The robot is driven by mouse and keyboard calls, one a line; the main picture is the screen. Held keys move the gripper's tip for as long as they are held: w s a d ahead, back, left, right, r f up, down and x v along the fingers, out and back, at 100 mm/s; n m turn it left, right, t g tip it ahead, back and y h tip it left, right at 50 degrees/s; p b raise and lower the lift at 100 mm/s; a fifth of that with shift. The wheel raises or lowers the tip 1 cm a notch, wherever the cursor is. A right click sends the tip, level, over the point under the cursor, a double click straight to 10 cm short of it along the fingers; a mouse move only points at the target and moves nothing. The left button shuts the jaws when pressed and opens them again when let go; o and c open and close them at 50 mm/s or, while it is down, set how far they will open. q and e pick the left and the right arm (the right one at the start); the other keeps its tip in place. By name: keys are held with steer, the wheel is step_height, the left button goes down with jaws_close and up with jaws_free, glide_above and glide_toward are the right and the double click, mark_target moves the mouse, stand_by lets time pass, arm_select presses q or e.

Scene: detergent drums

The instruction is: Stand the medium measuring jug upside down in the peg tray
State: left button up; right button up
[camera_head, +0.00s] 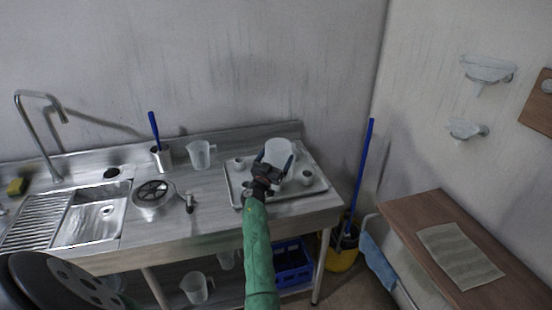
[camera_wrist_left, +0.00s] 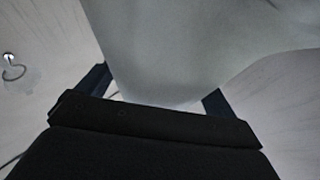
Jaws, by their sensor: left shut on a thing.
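The peg tray (camera_head: 318,184) is a shallow metal tray with several short pegs, at the right end of the steel counter. My left gripper (camera_head: 275,165) is over the tray, shut on a whitish translucent jug (camera_head: 279,150). The same jug fills the top of the left wrist view (camera_wrist_left: 190,50), between the two blue fingers. The jug looks bottom up, but the gripper hides part of it, and I cannot tell whether it touches the tray. Another translucent jug (camera_head: 200,155) stands on the counter left of the tray. My right gripper is not in view.
A metal pot with a wheel-like top (camera_head: 152,200) and a cup holding a blue-handled brush (camera_head: 161,157) stand left. The sink (camera_head: 95,215) is further left. Jugs (camera_head: 195,288) and a blue crate (camera_head: 291,265) sit below. The counter's middle is fairly clear.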

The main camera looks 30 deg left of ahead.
arm_select(q)
steer(key=shift+f, duration=0.1)
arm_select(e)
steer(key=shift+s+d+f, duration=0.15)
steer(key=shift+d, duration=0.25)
arm_select(q)
steer(key=shift+f, duration=0.25)
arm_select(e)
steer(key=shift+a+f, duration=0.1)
arm_select(q)
steer(key=shift+f+b, duration=0.4)
steer(key=shift+f, duration=0.2)
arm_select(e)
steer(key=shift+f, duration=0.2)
arm_select(q)
steer(key=o, duration=0.8)
steer(key=shift+c, duration=0.2)
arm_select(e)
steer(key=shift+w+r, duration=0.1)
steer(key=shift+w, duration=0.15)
